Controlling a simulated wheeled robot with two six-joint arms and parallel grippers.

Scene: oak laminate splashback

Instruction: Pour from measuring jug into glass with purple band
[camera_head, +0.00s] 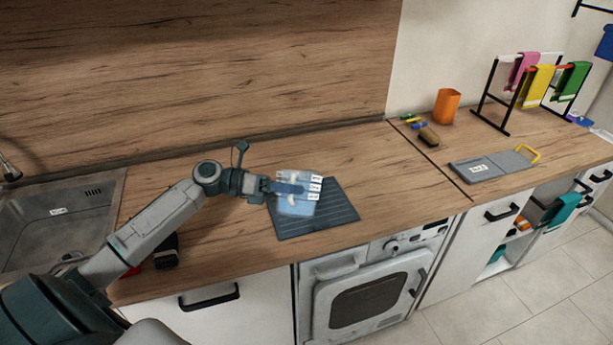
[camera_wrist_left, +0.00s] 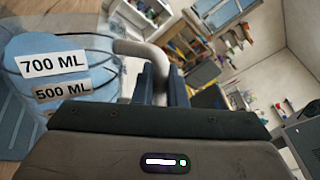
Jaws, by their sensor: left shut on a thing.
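The measuring jug (camera_head: 299,205) is translucent blue with white labels, and it is at the dark ribbed mat on the counter. It looks roughly upright; I cannot tell whether it touches the mat. My left gripper (camera_head: 284,187) is shut on its handle, at the jug's left side. In the left wrist view the jug (camera_wrist_left: 65,70) shows 700 ML and 500 ML labels, and its pale handle (camera_wrist_left: 143,52) runs to the gripper fingers (camera_wrist_left: 163,85). I see no glass with a purple band in either view. My right gripper is not in view.
The dark mat (camera_head: 336,219) lies near the counter's front edge. A sink (camera_head: 60,225) is at left. At right are an orange cup (camera_head: 446,106), a brown brush (camera_head: 429,135), a grey board (camera_head: 490,166) and a towel rack (camera_head: 480,113). The wooden counter right of the mat is clear.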

